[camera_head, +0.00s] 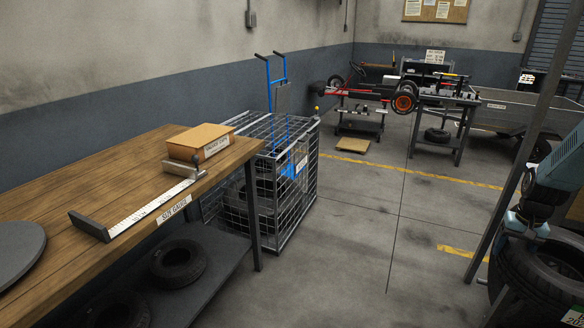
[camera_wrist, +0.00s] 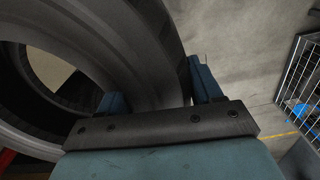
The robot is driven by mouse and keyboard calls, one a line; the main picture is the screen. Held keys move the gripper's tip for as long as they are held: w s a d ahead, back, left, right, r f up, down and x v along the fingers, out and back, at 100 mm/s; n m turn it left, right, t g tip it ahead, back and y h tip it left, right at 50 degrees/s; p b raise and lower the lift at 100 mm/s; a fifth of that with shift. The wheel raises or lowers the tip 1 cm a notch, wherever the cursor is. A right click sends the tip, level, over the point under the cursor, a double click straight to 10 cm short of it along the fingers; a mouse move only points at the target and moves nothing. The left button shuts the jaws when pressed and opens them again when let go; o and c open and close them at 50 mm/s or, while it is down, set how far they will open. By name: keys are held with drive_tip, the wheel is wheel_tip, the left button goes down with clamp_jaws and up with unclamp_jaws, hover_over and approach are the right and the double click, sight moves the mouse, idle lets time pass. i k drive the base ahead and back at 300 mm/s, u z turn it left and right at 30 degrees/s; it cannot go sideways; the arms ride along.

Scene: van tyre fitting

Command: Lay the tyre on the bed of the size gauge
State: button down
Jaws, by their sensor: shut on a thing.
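My gripper (camera_head: 526,226) is at the right edge of the head view, shut on the wall of a dark tyre (camera_head: 545,268). In the wrist view the two blue fingers of my gripper (camera_wrist: 155,92) stand on either side of the tyre wall (camera_wrist: 150,60). The tyre is cut off by the head view's edge, and I cannot tell whether it still touches a support. The size gauge (camera_head: 142,209) lies on the wooden bench at left, far from my gripper. It has a white ruled bed, a dark upright stop at the near end and a grey block at the far end; its bed is empty.
The wooden bench (camera_head: 95,195) also carries a cardboard box (camera_head: 201,141) behind the gauge and a grey disc (camera_head: 18,250). Tyres lie on its lower shelf (camera_head: 215,268). A wire cage (camera_head: 300,185) stands beyond. A dark post (camera_head: 512,150) rises near my gripper. The middle floor is clear.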

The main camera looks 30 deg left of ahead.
sight(112, 190)
drive_tip(key=z, duration=2.3)
drive_tip(key=i, duration=0.1)
drive_tip(key=u, duration=3.15)
